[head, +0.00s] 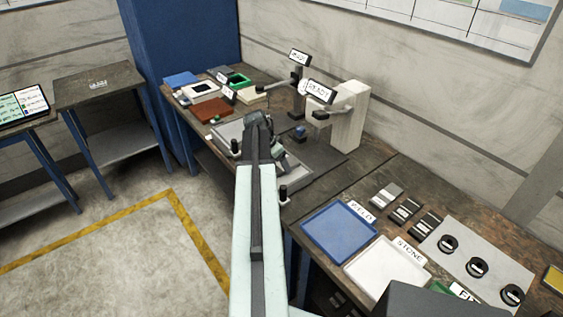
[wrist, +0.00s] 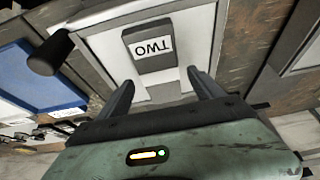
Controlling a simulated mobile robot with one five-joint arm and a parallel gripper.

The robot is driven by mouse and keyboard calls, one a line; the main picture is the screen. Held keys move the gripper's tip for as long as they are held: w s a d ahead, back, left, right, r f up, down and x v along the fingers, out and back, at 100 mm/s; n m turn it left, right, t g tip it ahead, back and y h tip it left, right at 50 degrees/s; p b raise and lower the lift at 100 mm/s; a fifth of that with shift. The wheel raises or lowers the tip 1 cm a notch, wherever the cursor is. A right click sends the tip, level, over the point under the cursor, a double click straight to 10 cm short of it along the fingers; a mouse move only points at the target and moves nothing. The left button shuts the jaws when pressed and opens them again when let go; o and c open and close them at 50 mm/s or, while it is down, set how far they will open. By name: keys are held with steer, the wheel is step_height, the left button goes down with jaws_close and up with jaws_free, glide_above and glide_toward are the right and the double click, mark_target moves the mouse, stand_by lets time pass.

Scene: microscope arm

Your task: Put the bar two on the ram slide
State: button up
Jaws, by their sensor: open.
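In the wrist view, the dark grey bar two (wrist: 154,62), with a white label reading TWO, lies on a pale plate with a raised rim (wrist: 97,45). A black knob (wrist: 48,52) stands at the left of this plate, which looks like the ram slide. My gripper (wrist: 160,82) is open and empty, with one finger to each side just short of the bar. In the head view, my gripper (head: 277,152) is low over the bench by the press, and my arm hides the bar and part of the slide.
A white press (head: 345,118) with a READY sign (head: 319,91) stands behind my gripper. A blue tray (head: 340,232), a white tray (head: 385,268) and several dark bars are on the near right bench. A brown tray (head: 210,110) and other trays lie at the far left.

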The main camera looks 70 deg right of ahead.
steer(key=p+v, duration=0.9)
steer(key=v, duration=0.2)
steer(key=w+a+f+n+t+y, duration=0.15)
steer(key=w+a+n, duration=0.85)
steer(key=w+a, duration=1.3)
steer(key=w+a+n, duration=0.2)
steer(key=a+n, duration=0.3)
steer(key=a, duration=0.8)
steer(key=w+a+n+y, duration=0.1)
steer(key=a+n, duration=0.4)
steer(key=a, duration=0.9)
steer(key=w+a+n+y, duration=0.1)
steer(key=a+n, duration=0.3)
steer(key=a, duration=0.9)
steer(key=shift+w+a+f+n+t, duration=0.2)
steer(key=shift+w+n+t, duration=0.25)
steer(key=shift+w, duration=0.4)
